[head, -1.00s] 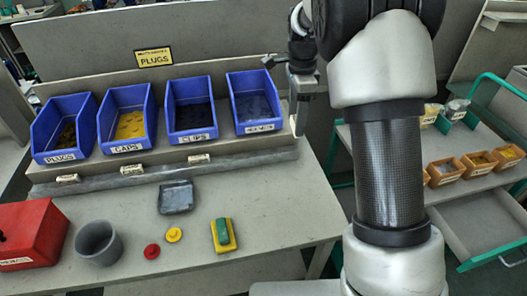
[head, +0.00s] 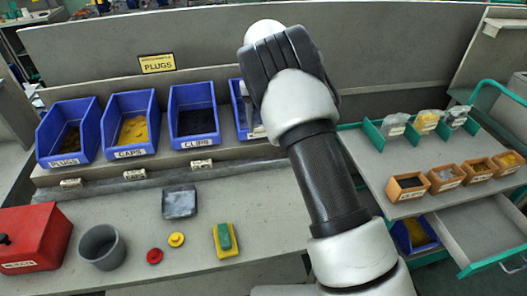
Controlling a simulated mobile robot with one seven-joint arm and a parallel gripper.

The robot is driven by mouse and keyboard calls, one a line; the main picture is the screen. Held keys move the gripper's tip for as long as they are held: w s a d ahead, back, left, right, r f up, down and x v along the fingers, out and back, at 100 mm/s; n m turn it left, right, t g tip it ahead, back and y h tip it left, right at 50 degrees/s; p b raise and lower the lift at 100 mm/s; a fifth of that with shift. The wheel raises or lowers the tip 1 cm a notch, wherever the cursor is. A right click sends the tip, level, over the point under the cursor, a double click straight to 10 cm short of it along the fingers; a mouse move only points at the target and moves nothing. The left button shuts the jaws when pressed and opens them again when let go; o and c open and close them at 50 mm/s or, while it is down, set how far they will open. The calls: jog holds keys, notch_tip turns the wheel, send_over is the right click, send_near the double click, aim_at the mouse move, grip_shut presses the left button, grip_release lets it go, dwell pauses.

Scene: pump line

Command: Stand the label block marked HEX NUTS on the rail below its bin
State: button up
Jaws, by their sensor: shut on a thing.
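The rail (head: 110,190) runs along the ledge under the blue bins. Label blocks stand on it below the PLUGS bin (head: 67,135), CAPS bin (head: 130,127) and CLIPS bin (head: 194,115). The fourth bin (head: 238,112), at the right end, is mostly covered by my wrist, and its label cannot be read now. My gripper (head: 253,118) shows only as a pale sliver in front of this bin. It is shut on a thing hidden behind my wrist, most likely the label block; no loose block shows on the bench. The rail below that bin is partly covered.
On the bench are a grey dish (head: 179,202), a grey cup (head: 101,246), a red box (head: 35,238), red and yellow round pieces and a yellow-green block (head: 225,240). A green-framed cart (head: 400,155) with small bins stands right. The bench's front right is clear.

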notch_tip(320, 180, down, 11)
jog(key=shift+f, duration=0.15)
dwell(0.4)
jog(key=shift+f, duration=0.15)
jog(key=o, duration=1.1)
